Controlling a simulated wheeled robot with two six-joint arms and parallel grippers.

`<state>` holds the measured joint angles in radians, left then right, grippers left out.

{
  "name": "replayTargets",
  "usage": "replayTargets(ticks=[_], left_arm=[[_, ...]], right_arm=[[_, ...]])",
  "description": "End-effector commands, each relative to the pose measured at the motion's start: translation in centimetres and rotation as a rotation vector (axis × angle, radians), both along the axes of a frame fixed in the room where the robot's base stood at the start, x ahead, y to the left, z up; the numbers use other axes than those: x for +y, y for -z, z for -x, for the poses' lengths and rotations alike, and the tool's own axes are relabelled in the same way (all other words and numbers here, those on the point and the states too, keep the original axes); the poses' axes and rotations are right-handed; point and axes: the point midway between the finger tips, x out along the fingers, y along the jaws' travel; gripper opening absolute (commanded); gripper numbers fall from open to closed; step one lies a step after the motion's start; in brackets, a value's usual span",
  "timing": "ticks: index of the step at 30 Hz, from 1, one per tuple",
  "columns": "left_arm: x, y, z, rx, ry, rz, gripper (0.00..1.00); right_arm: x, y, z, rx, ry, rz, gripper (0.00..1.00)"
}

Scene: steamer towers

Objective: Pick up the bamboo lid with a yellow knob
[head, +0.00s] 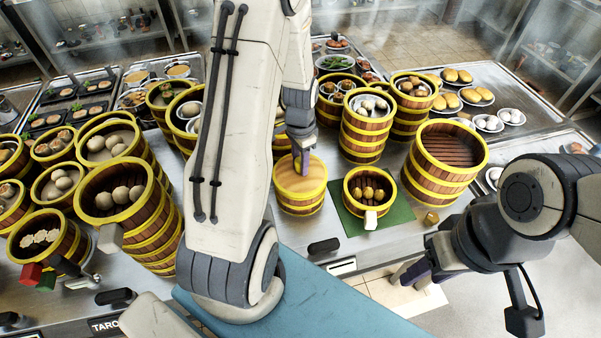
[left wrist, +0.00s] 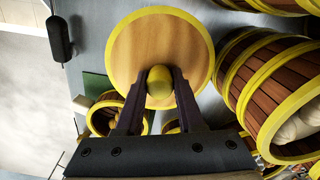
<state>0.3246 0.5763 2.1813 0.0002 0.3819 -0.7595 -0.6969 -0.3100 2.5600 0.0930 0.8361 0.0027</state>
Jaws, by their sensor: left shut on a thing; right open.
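The bamboo lid (head: 287,177), a pale wooden disc with a yellow rim, lies on top of a small yellow-banded steamer (head: 300,205) in the middle of the counter. My left gripper (head: 301,160) reaches down onto it from above. In the left wrist view the lid (left wrist: 135,45) fills the upper middle, and my left gripper (left wrist: 159,88) is shut on its yellow knob (left wrist: 159,78), one finger on each side. Whether the lid is clear of the steamer cannot be told. My right gripper (head: 413,280) is open and empty, low at the counter's front edge.
An open steamer with buns (head: 368,190) stands on a green mat (head: 400,213) right of the lid. A large empty steamer (head: 445,160) is farther right. Stacked steamers (head: 155,230) crowd the left. A small yellow block (head: 430,218) lies near the mat.

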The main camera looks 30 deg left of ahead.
Motion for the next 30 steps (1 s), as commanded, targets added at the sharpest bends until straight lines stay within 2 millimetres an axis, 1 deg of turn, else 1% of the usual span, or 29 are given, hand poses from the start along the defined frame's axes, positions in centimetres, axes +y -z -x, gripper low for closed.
replayTargets(ticks=[7,11,14,17,19,24,30], left_arm=[[0.0,0.1,0.1,0.004,0.000,0.001,0.00],[0.0,-0.4,0.1,0.002,0.000,0.000,0.00],[0.0,-1.2,0.0,0.000,0.000,0.000,0.00],[0.1,-2.8,-0.1,-0.005,0.000,-0.002,0.00],[-0.1,-4.2,0.0,-0.006,0.000,-0.002,0.00],[-3.2,-6.4,2.8,-0.004,0.005,-0.001,0.00],[-6.2,-8.9,5.5,-0.004,0.005,-0.001,0.00]], right_arm=[[0.0,0.1,0.0,0.000,0.000,0.000,0.50],[0.0,0.3,0.0,0.000,0.000,0.000,0.50],[0.0,0.6,0.0,0.000,0.000,0.000,0.50],[0.0,1.1,0.0,0.000,0.000,0.000,0.50],[0.0,1.6,0.0,0.000,-0.001,0.000,0.50],[0.0,2.6,0.0,0.000,-0.001,0.000,0.50],[0.0,3.3,0.0,0.000,-0.002,0.000,0.50]])
